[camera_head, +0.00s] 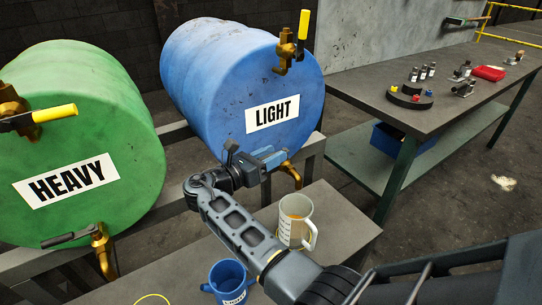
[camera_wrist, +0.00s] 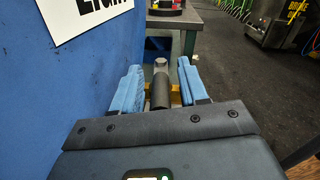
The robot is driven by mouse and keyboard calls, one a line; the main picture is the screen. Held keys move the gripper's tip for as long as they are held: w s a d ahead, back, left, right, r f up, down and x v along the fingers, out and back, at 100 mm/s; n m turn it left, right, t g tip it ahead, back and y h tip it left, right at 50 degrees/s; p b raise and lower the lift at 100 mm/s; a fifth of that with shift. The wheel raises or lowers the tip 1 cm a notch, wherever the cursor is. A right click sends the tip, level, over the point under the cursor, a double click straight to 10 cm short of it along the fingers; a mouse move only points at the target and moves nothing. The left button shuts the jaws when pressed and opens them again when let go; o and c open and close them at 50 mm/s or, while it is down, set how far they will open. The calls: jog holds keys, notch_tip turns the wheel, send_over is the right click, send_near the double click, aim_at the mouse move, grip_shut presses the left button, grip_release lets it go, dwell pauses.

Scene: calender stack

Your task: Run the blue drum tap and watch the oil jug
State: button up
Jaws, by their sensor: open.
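The blue drum (camera_head: 215,85), labelled LIGHT, lies on its side on a rack. Its brass lower tap (camera_head: 291,175) is partly hidden behind my gripper (camera_head: 272,157). In the wrist view my gripper (camera_wrist: 159,82) is open, its blue fingers on either side of the tap's dark lever grip (camera_wrist: 161,90). I cannot tell whether they touch it. The oil jug (camera_head: 289,231), pale with a handle on the right, stands upright below the tap. Amber oil shows inside its mouth. No stream is visible, and the spout's tip is hard to see.
A green drum (camera_head: 85,130) labelled HEAVY lies to the left with its own brass tap (camera_head: 102,248). A blue mug-like jug (camera_head: 228,277) stands in front, close to my arm. A workbench (camera_head: 390,85) with small parts and a red tray (camera_head: 489,73) is at right.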

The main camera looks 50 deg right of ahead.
jog(key=w+a+b, duration=0.1)
jog(key=a, duration=0.6)
jog(key=shift+a, duration=0.35)
jog(key=shift+w, duration=0.1)
